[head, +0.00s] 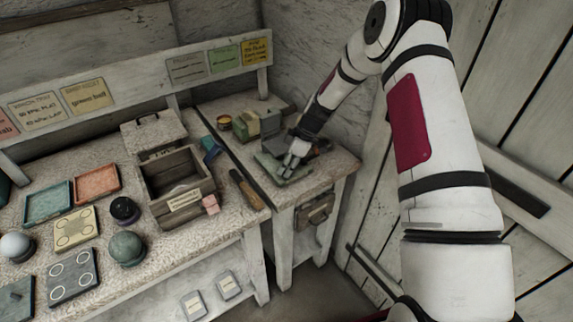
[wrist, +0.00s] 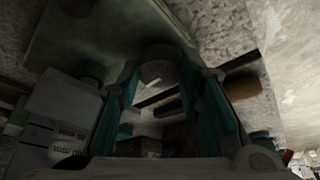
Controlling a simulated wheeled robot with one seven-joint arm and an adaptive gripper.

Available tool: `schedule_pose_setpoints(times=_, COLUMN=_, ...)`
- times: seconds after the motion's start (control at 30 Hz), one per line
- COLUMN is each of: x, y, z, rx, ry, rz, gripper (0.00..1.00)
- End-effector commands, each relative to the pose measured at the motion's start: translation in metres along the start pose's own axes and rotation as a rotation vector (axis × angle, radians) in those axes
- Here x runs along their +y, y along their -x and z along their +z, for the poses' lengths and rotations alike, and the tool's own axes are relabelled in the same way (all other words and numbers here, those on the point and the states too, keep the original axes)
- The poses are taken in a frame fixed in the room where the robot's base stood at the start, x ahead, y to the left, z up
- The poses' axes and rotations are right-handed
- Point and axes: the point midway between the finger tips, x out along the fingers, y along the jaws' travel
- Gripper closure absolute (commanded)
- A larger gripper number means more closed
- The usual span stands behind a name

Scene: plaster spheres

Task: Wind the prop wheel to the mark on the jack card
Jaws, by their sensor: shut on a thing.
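My gripper (head: 290,167) reaches down over a green-grey plate (head: 296,181) on the right bench. It is shut on a rounded grey part (wrist: 157,72), seen between its teal-padded fingers in the wrist view; this appears to be the prop wheel. The fingers hide most of it, and no mark on it can be made out. The plate also shows in the wrist view (wrist: 85,35). A yellow card (head: 257,50) with small writing is at the right end of the back board; I cannot tell whether it is the jack card.
An open wooden box (head: 178,182) stands left of the gap between benches. A brown-handled tool (head: 246,190) lies near that edge. A plank wall is close on the right.

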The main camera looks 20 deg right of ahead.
Motion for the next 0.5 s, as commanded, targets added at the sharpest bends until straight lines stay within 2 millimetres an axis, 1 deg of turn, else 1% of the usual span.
schedule_pose_setpoints(times=0.27, x=-0.0014, y=0.0012, z=-0.0001, rx=0.0, ry=-0.091, rz=0.038, gripper=0.95)
schedule_pose_setpoints(times=0.5, x=-0.0028, y=0.0015, z=-0.0004, rx=0.0, ry=-0.268, rz=0.112, gripper=0.95)
